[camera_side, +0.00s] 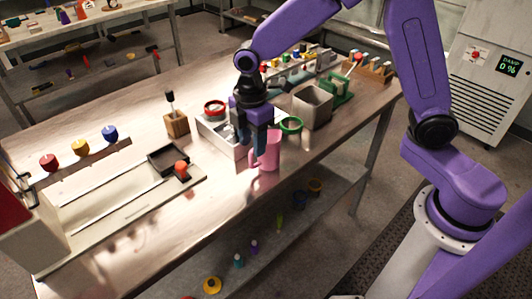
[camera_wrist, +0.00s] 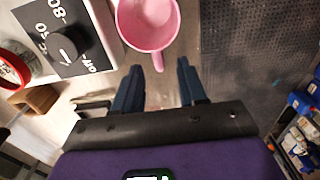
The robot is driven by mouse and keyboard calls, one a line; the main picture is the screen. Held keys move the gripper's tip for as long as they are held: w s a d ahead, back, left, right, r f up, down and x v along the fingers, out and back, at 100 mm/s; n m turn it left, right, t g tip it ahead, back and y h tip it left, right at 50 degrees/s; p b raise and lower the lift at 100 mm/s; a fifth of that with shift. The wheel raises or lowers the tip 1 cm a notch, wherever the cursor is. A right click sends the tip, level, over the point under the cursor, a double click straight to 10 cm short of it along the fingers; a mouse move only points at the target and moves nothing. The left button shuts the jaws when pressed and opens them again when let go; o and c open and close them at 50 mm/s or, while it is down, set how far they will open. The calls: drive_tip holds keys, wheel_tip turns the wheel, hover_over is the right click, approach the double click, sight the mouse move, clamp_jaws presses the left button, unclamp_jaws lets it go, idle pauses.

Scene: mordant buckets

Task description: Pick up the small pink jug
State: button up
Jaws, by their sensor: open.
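The small pink jug (camera_side: 270,156) stands upright near the front edge of the workbench in the side view. In the wrist view the pink jug (camera_wrist: 150,25) shows from above at the top, open and seemingly empty, its rim partly cut off by the frame. Its handle points down the picture toward my gripper (camera_wrist: 160,68). The handle's end lies between the two fingertips, with a gap on each side. In the side view my gripper (camera_side: 252,150) is pointing down right beside the jug, partly in front of it. It is open and holds nothing.
A white unit with a dial (camera_wrist: 65,48) stands close beside the jug. A green ring-shaped item (camera_side: 291,125) and a grey box (camera_side: 312,108) are behind it. A wooden block (camera_side: 176,124) and black tray (camera_side: 168,160) are to the left. The bench's front edge is near.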

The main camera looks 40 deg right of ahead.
sight(253, 169)
drive_tip(key=shift+a+f, duration=0.1)
drive_tip(key=shift+f, duration=3)
clamp_jaws()
